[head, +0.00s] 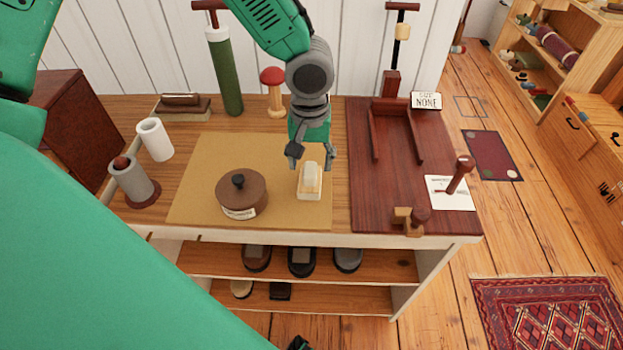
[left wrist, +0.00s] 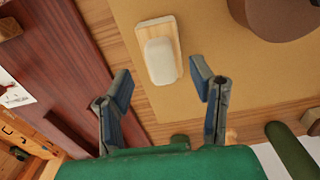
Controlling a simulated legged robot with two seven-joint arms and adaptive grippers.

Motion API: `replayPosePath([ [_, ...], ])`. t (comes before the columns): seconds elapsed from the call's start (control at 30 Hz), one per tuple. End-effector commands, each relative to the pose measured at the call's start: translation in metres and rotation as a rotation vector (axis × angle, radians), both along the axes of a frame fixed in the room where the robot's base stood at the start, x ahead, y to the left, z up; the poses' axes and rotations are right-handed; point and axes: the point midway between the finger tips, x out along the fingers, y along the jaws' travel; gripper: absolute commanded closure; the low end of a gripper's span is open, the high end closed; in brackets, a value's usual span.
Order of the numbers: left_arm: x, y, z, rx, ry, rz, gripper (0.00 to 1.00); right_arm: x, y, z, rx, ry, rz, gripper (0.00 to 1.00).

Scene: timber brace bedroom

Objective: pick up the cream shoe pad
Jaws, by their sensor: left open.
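The cream shoe pad (head: 311,175) is a pale rounded pad on a light wooden block, lying on the tan mat (head: 203,170) on the bench. It also shows in the left wrist view (left wrist: 160,60), near the top centre. My left gripper (head: 312,155) comes down from above at the pad's far end. In the left wrist view, its two blue-lined fingers (left wrist: 160,80) are apart, with nothing between them, and the pad lies beyond their tips. I cannot make out my right gripper.
A round brown tin (head: 242,195) stands left of the pad. A dark red board (head: 372,205) with a raised frame lies to the right. A green cylinder (head: 225,75) and a red-topped wooden piece (head: 273,90) stand behind. Shoes sit on the shelf below.

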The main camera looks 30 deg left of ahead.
Motion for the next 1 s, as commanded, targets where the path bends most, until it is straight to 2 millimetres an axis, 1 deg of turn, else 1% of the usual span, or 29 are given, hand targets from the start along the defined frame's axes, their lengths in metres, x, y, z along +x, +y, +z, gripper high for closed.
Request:
replayPosePath([
  [0.03,0.0,0.001,-0.009,-0.002,0.005,0.002,0.5,0.0,0.0,0.0,0.0,0.0,0.001,1.0],
  [0.1,0.001,0.001,-0.02,-0.002,0.006,0.002,0.5,0.0,0.0,0.0,0.0,0.0,0.001,1.0],
  [0.23,0.002,0.001,-0.037,0.002,0.003,0.0,0.5,0.0,0.0,-0.002,0.0,0.0,0.001,1.0],
  [0.33,0.003,-0.001,-0.042,0.002,0.0,0.0,0.5,0.0,0.0,-0.002,0.0,0.0,0.001,1.0],
  [0.57,0.003,0.0,-0.043,0.003,-0.001,-0.001,0.5,0.0,0.0,-0.002,0.0,0.0,0.0,1.0],
  [0.6,0.003,0.0,-0.043,0.003,-0.001,-0.001,0.64,0.0,0.0,-0.002,0.0,0.0,0.0,1.0],
  [0.67,0.003,0.001,-0.043,0.001,0.0,0.0,0.85,0.0,0.0,-0.002,0.0,0.0,0.0,1.0],
  [0.7,0.003,0.001,-0.043,0.001,0.0,0.0,0.99,0.0,0.0,-0.002,0.0,0.0,0.0,1.0],
  [1.0,0.003,0.002,-0.043,0.002,0.0,0.001,1.0,0.0,0.0,-0.002,0.0,0.0,0.0,1.0],
])
